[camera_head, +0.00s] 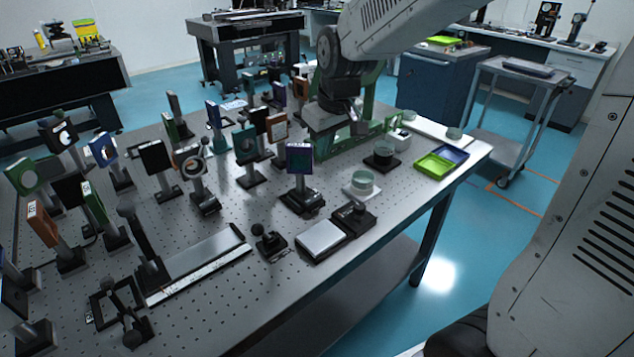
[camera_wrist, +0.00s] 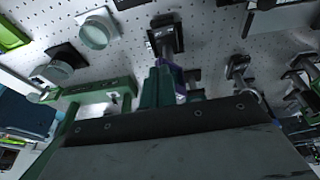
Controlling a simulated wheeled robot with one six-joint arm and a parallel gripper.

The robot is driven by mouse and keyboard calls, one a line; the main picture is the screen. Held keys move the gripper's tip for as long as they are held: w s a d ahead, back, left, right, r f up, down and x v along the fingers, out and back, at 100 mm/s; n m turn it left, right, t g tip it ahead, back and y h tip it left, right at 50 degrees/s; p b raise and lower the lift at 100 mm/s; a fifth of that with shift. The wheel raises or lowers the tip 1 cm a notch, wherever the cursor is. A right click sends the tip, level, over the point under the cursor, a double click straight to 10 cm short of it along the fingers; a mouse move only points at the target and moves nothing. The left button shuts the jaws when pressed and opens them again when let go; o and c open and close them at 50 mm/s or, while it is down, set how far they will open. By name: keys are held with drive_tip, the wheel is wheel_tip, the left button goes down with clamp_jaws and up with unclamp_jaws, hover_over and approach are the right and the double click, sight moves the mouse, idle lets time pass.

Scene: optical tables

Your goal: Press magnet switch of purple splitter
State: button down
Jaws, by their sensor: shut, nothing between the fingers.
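The purple splitter (camera_head: 300,158) is a square purple-framed optic upright on a post. Its dark base (camera_head: 302,201) stands on the perforated optical table (camera_head: 215,231). In the wrist view, a purple edge of the splitter (camera_wrist: 179,78) shows beside my gripper (camera_wrist: 157,78), with the base (camera_wrist: 166,35) beyond it. My gripper's dark green fingers are shut and empty. They partly hide the splitter and its post; I cannot tell whether they touch it. In the head view my arm comes down behind the splitter, to its right. The magnet switch is too small to make out.
A white-based round dish (camera_head: 362,183) and a dark-based dish (camera_head: 381,155) stand right of the splitter. A green tray (camera_head: 434,167) lies near the right edge. Several post-mounted optics crowd the left. A flat silver-topped device (camera_head: 321,239) sits in front.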

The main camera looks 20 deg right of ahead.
approach(318, 195)
drive_tip(key=x, duration=0.5)
drive_tip(key=shift+w+a+f, duration=0.1)
drive_tip(key=shift+w+f, duration=0.05)
drive_tip(key=shift+w, duration=0.1)
drive_tip(key=shift+f, duration=0.55)
drive_tip(key=shift+w+d+f, duration=0.1)
drive_tip(key=shift+d+f, duration=0.15)
drive_tip(key=shift+f, duration=0.1)
drive_tip(key=shift+a, duration=0.15)
drive_tip(key=shift+s+a+r, duration=0.25)
drive_tip(key=shift+a, duration=0.35)
drive_tip(key=shift+r, duration=0.1)
